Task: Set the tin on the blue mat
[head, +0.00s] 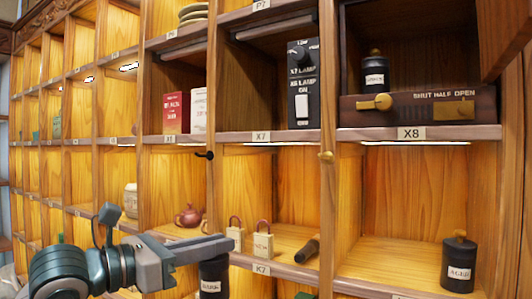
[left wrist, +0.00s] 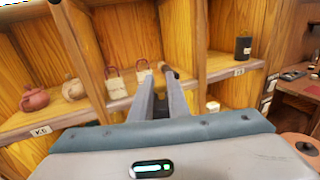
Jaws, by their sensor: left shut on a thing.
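A black tin (head: 213,279) with a white label hangs upright at the end of my left gripper (head: 218,246), which is shut on it in front of the shelves. The tin's lower end is cut off by the picture's bottom edge. A similar black tin (head: 459,264) stands at the lower right, also seen in the left wrist view (left wrist: 243,48). Another stands above (head: 375,73). No blue mat shows. My right gripper is not in view.
A switch panel (head: 303,83) is above. The lower right compartment has bare shelf left of its tin.

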